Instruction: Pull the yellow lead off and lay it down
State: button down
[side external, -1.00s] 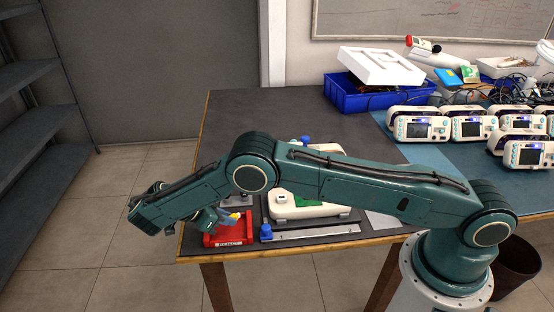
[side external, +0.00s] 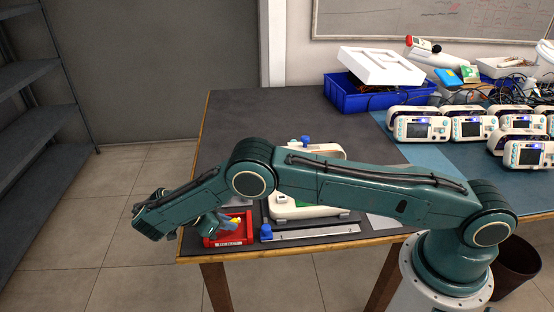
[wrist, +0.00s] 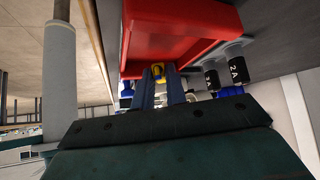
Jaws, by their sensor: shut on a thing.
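My gripper (side external: 226,222) is low over the red tray at the table's front left corner. In the wrist view my gripper (wrist: 158,82) has its two blue fingers close together, shut on the yellow lead (wrist: 157,71). Only a short yellow end shows between the fingertips; a small patch of the yellow lead (side external: 233,221) shows beside the gripper in the side view. The red tray (side external: 210,241) has a white label reading REJECT; it also shows in the wrist view (wrist: 190,25). I cannot tell whether the lead touches the tray.
A white monitor (side external: 282,211) lies in a fixture with blue knobs (side external: 266,231) right of the tray, partly behind my arm. Several monitors (side external: 420,128) stand on the blue mat at the right. A blue crate (side external: 352,96) stands at the back.

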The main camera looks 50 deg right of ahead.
jog(key=shift+f, duration=0.8)
jog(key=c, duration=1.3)
grip_release()
jog(key=shift+c, duration=0.2)
jog(key=shift+r, duration=0.1)
jog(key=shift+r, duration=3.05)
jog(key=shift+w+d, duration=0.1)
jog(key=shift+d, duration=0.15)
jog(key=shift+d+y, duration=0.2)
jog(key=shift+y, duration=0.1)
jog(key=shift+d+r, duration=0.1)
